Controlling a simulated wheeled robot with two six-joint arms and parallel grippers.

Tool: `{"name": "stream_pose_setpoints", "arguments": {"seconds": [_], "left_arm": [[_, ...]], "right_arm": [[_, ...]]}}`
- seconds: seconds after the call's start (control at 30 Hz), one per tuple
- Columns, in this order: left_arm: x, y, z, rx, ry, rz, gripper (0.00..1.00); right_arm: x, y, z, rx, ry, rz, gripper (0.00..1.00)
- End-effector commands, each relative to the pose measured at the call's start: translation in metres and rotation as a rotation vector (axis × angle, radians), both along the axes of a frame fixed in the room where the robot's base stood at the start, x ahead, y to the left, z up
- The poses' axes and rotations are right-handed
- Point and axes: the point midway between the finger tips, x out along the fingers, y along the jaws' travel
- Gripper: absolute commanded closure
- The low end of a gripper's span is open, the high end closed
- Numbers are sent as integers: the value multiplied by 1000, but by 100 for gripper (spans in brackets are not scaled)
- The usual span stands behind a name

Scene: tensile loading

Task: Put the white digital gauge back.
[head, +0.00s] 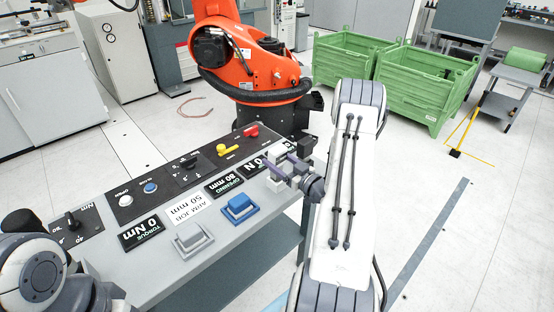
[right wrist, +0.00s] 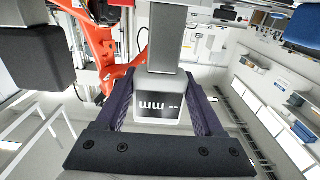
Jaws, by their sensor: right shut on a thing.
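The white digital gauge (right wrist: 159,112) is between the two dark purple fingers of my right gripper (right wrist: 162,92) in the right wrist view. Its dark display reads "mm" and dashes. A grey post-like part rises from the gauge in that view; I cannot tell whether it belongs to it. In the head view my right gripper (head: 286,168) is over the right end of the grey control console (head: 150,275), with a small pale part of the gauge showing between the fingers. I cannot tell whether the gauge touches the console. My left arm shows at bottom left, its gripper out of view.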

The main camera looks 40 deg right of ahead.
Motion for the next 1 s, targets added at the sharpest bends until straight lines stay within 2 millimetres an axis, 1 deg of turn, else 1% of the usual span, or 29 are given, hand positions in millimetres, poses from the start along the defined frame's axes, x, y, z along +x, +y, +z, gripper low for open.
{"name": "stream_pose_setpoints", "arguments": {"seconds": [0.03,1.0], "left_arm": [[0,0,-1,0,0,0,100],[0,0,-17,0,0,0,100]], "right_arm": [[-2,2,-11,10,29,-1,100],[-2,2,-29,9,29,-1,100]]}}
